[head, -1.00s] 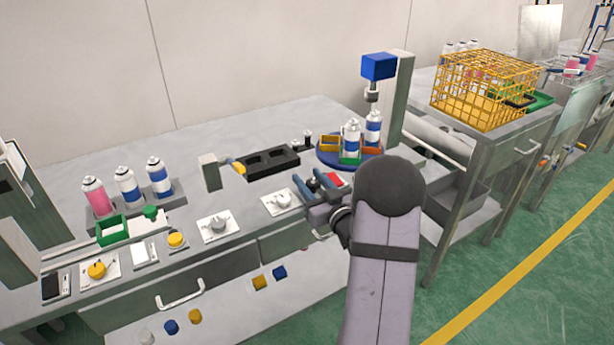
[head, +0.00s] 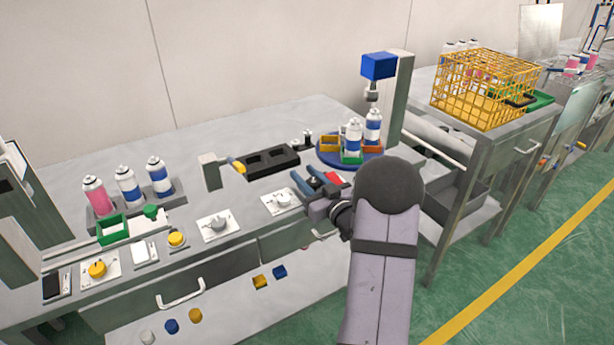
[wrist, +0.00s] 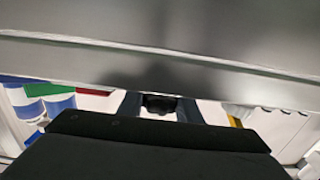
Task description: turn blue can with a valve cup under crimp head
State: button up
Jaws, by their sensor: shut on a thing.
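The crimp head is a blue block (head: 379,66) on a grey post, with a metal tip below it. A white can with a blue band (head: 373,127) stands upright on the blue turntable (head: 326,158) beneath that tip. A second blue-banded can (head: 352,141) stands nearer, behind the green holder (head: 351,159). Valve cups are too small to make out. My gripper (head: 309,185) is low over the bench, in front and left of the turntable. In the wrist view its fingers (wrist: 160,106) close on a small dark piece (wrist: 159,102); its exact identity is unclear.
A black tray (head: 257,167) lies left of the turntable. Pink and blue cans (head: 129,187) stand in a rack at the left. White plates with knobs (head: 217,227) line the front edge. A yellow wire basket (head: 470,95) sits on the side table.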

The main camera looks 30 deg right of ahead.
aim_at(319, 187)
jog(key=shift+o, duration=0.2)
jog(key=shift+a+n+y, duration=0.2)
jog(key=shift+n+y, duration=0.35)
jog(key=shift+y, duration=0.3)
jog(key=shift+a+n+y, duration=0.15)
jog(key=shift+n+y, duration=0.4)
jog(key=shift+y, duration=0.3)
jog(key=shift+r, duration=0.1)
jog(key=o, duration=0.8)
jog(key=shift+c, duration=0.2)
jog(key=shift+s, duration=0.15)
jog(key=shift+s+d, duration=0.25)
jog(key=shift+s, duration=0.9)
jog(key=shift+s+d, duration=0.2)
jog(key=shift+s, duration=1)
jog(key=shift+s+d, duration=0.25)
jog(key=shift+s, duration=0.9)
